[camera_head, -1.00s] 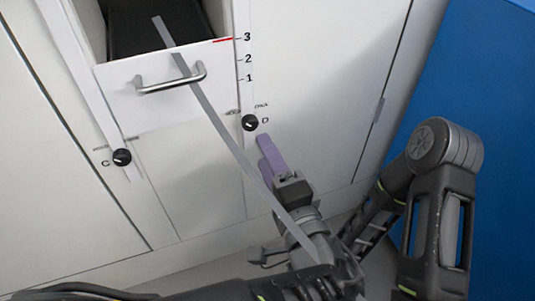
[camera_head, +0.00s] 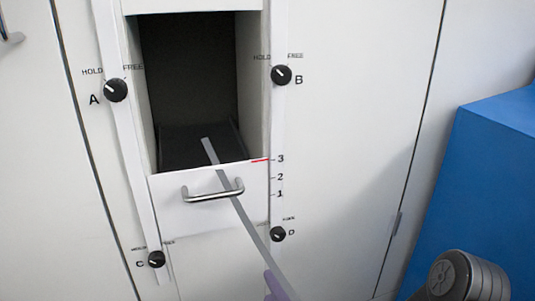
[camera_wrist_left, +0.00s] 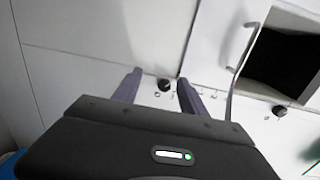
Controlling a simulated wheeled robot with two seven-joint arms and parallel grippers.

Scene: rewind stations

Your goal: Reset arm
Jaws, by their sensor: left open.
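A white drawer-like panel front (camera_head: 170,218) with a metal handle (camera_head: 213,194) sits below a dark opening. A red line marks 3 on the scale beside it. A thin grey strip (camera_head: 243,217) runs from the opening down across the front. Knobs A (camera_head: 115,90), B (camera_head: 281,75), C (camera_head: 157,259) and D (camera_head: 277,234) surround it; A and B appear to point up-left, towards HOLD. My open left gripper (camera_head: 271,278) shows only purple finger below D. In the left wrist view its fingertips (camera_wrist_left: 158,77) stand either side of a knob (camera_wrist_left: 164,86), apparently D; contact is unclear.
A blue block (camera_head: 495,170) stands at the right. White cabinet panels (camera_head: 350,120) fill the rest, with another handle (camera_head: 10,35) at the upper left. In the left wrist view the drawer handle (camera_wrist_left: 240,72) is close to the right of the fingers.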

